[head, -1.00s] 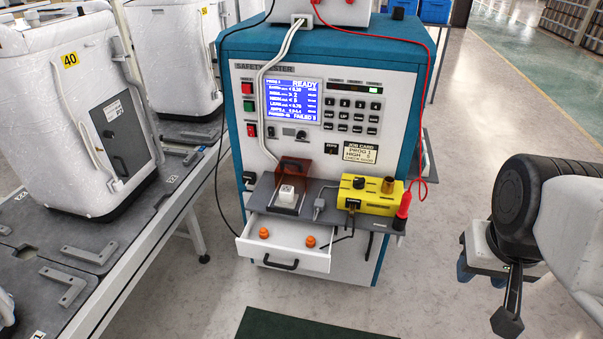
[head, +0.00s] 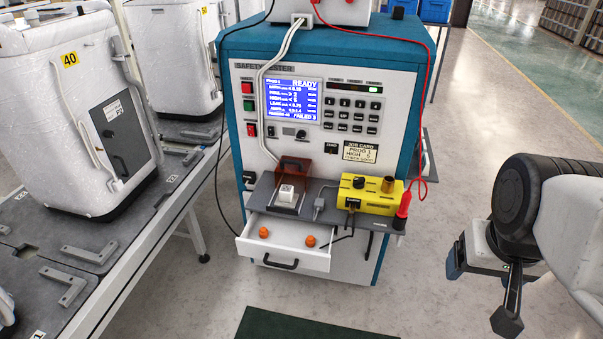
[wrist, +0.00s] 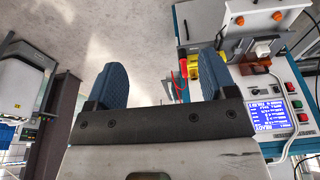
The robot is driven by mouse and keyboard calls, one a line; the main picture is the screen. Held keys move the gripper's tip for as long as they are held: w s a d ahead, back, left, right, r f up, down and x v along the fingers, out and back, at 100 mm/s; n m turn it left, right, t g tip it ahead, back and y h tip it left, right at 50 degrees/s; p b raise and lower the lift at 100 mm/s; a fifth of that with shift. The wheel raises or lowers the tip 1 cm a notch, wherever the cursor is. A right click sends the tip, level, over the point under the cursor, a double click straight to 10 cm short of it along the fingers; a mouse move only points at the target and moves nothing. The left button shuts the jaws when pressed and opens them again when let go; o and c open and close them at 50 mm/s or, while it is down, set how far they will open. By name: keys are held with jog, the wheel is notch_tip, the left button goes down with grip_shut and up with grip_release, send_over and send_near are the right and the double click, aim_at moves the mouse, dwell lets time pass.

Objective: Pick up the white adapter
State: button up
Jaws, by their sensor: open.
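The white adapter (head: 286,192) is a small white block. It sits upright on the tester's grey shelf, in front of a raised brown see-through cover (head: 294,168). In the wrist view the adapter (wrist: 262,50) shows at upper right, beyond my right-hand finger. My gripper (wrist: 161,82) is open and empty, with two blue fingers set wide apart over bare floor. In the head view my gripper (head: 476,268) is at the right, well apart from the shelf; part of it is hidden behind my arm.
An open white drawer (head: 285,257) with two orange knobs juts out below the shelf. Red and black cables hang nearby. Floor between gripper and tester is clear.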

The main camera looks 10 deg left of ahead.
jog(key=w+a+f+m+g+y, duration=0.1)
jog(key=w+a+f+m+y, duration=0.15)
jog(key=w+a, duration=0.5)
jog(key=w+a+f+m+g+y, duration=0.1)
jog(key=w+a+f+m+y, duration=0.2)
jog(key=w, duration=0.7)
jog(key=w+a+f+m+g+y, duration=0.1)
jog(key=w+a+m+g+y, duration=0.1)
jog(key=w+a, duration=0.5)
jog(key=w+a+f+m+y, duration=0.2)
jog(key=w+a+f, duration=0.2)
jog(key=w, duration=0.2)
jog(key=w+a+f+m+y, duration=0.1)
jog(key=w+a+f+m, duration=0.2)
jog(key=w+f, duration=0.25)
jog(key=m+t+y, duration=0.1)
jog(key=m+y, duration=0.2)
jog(key=m, duration=0.2)
send_near(293, 190)
jog(key=shift+s+a, duration=0.4)
jog(key=shift+a, duration=0.05)
jog(key=shift+x, duration=3.35)
jog(key=shift+w, duration=0.1)
jog(key=shift+x, duration=2.6)
